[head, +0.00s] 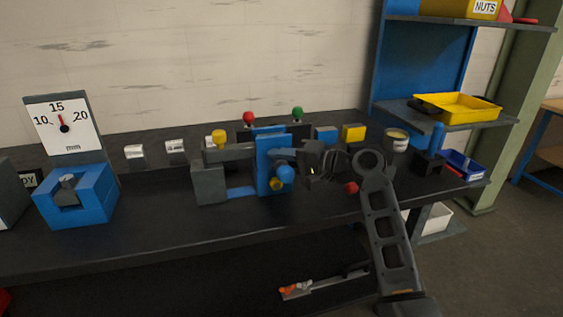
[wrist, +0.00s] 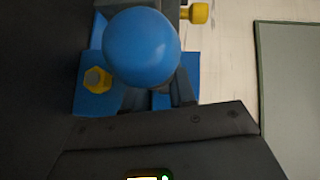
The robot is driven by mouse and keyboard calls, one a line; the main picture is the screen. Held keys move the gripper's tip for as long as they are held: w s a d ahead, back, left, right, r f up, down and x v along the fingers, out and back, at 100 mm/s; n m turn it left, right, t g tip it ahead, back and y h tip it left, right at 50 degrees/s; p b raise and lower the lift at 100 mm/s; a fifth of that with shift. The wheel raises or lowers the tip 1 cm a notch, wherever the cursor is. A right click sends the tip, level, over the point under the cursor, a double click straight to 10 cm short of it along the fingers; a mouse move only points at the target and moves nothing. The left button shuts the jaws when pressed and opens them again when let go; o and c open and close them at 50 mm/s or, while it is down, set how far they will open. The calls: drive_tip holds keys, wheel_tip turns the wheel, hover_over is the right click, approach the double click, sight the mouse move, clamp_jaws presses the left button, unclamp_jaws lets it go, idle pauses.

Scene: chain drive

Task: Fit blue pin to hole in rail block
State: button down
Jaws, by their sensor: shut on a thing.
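The blue pin shows as a round blue head (head: 285,174), large in the wrist view (wrist: 141,47). My gripper (head: 293,160) is shut on the blue pin; its dark fingers (wrist: 155,97) show just below the head in the wrist view. The pin is in front of an upright blue block (head: 264,160), likely the rail block, at the grey rail. This block also shows behind the pin in the wrist view (wrist: 92,103). A yellow hex piece (head: 277,184) sits on its face, beside the pin head (wrist: 97,80). The hole and the pin's shank are hidden; I cannot tell whether they meet.
A grey end block (head: 208,184) with a yellow knob (head: 218,137) stands left. Red (head: 249,118) and green (head: 298,112) knobs stand behind. A red ball (head: 351,187) and yellow block (head: 353,132) are right. The bench's left front (head: 150,225) is clear.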

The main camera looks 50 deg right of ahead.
drive_tip(key=shift+w+d, duration=0.1)
drive_tip(key=shift+w, duration=0.05)
drive_tip(key=c, duration=0.8)
unclamp_jaws()
drive_tip(key=shift+r, duration=0.1)
drive_tip(key=shift+c, duration=0.2)
drive_tip(key=f+v, duration=0.1)
drive_tip(key=v, duration=0.6)
drive_tip(key=shift+s+d+r+b, duration=0.15)
drive_tip(key=shift+s+r+b, duration=0.2)
drive_tip(key=shift+r, duration=0.15)
